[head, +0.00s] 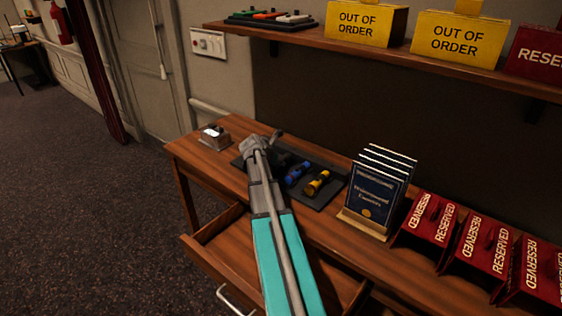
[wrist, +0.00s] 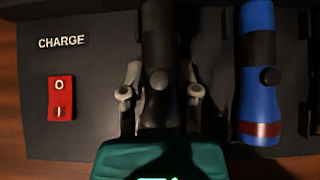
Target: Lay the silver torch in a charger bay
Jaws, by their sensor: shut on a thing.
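The black charger (wrist: 95,85) lies on the desk, marked CHARGE, with a red rocker switch (wrist: 61,98) at its left. My gripper (wrist: 160,95) has its fingers on both sides of a dark torch (wrist: 158,52) with a round grey button, lined up along the charger's leftmost bay. Its body looks black to grey here; silver cannot be made out. Whether it rests on the bay floor cannot be told. A blue torch (wrist: 258,75) lies in the bay to the right. In the head view, my gripper (head: 262,143) hides the held torch; a yellow torch (head: 318,182) lies right of the blue one.
A stand of navy booklets (head: 374,195) and red RESERVED signs (head: 430,218) stand right of the charger. A small metal box (head: 214,137) sits at the desk's left end. A drawer (head: 213,224) is open below my arm. A shelf (head: 310,36) runs above.

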